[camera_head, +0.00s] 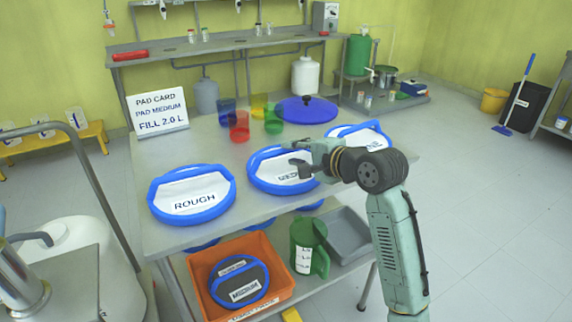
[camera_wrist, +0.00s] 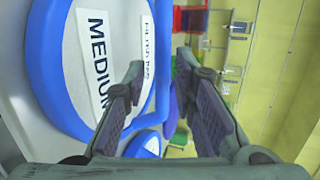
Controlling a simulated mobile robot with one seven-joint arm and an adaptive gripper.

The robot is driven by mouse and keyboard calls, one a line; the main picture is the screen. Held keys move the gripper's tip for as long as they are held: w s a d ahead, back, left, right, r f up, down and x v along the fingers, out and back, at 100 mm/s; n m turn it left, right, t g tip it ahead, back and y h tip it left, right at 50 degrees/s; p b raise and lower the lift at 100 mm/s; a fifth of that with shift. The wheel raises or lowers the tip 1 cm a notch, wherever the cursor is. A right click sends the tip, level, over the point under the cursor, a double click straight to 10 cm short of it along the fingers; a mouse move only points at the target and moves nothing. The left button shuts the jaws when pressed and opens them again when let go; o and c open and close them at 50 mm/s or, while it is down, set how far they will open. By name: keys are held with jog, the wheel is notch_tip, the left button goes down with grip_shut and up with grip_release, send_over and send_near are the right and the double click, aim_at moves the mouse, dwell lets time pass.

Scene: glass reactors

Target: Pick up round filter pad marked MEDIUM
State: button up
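The round filter pad marked MEDIUM (camera_head: 262,180) is white with a blue rim and lies flat on the table, between the ROUGH pad (camera_head: 195,190) and a third pad (camera_head: 370,138). My gripper (camera_head: 296,157) is over its right part and hides part of its label. In the wrist view, the MEDIUM pad (camera_wrist: 72,100) fills the left side, with its word readable sideways. My gripper (camera_wrist: 160,62) is open there, with nothing clearly held between the fingers. Part of a blue rim or handle shows between them; contact cannot be told.
An orange crate (camera_head: 205,305) on the lower shelf holds a dark, blue-rimmed pad (camera_head: 252,277) with a label that seems to read MEDIUM. Coloured cups (camera_head: 239,126), a blue lid (camera_head: 306,110) and a pad card sign (camera_head: 158,112) stand behind. A green jug (camera_head: 303,240) is below.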

aim_at(288, 151)
jog(key=p+x, duration=0.1)
jog(key=x, duration=0.3)
jog(key=shift+w+a, duration=0.15)
jog(key=shift+w, duration=0.05)
grip_shut()
jog(key=shift+r, duration=0.1)
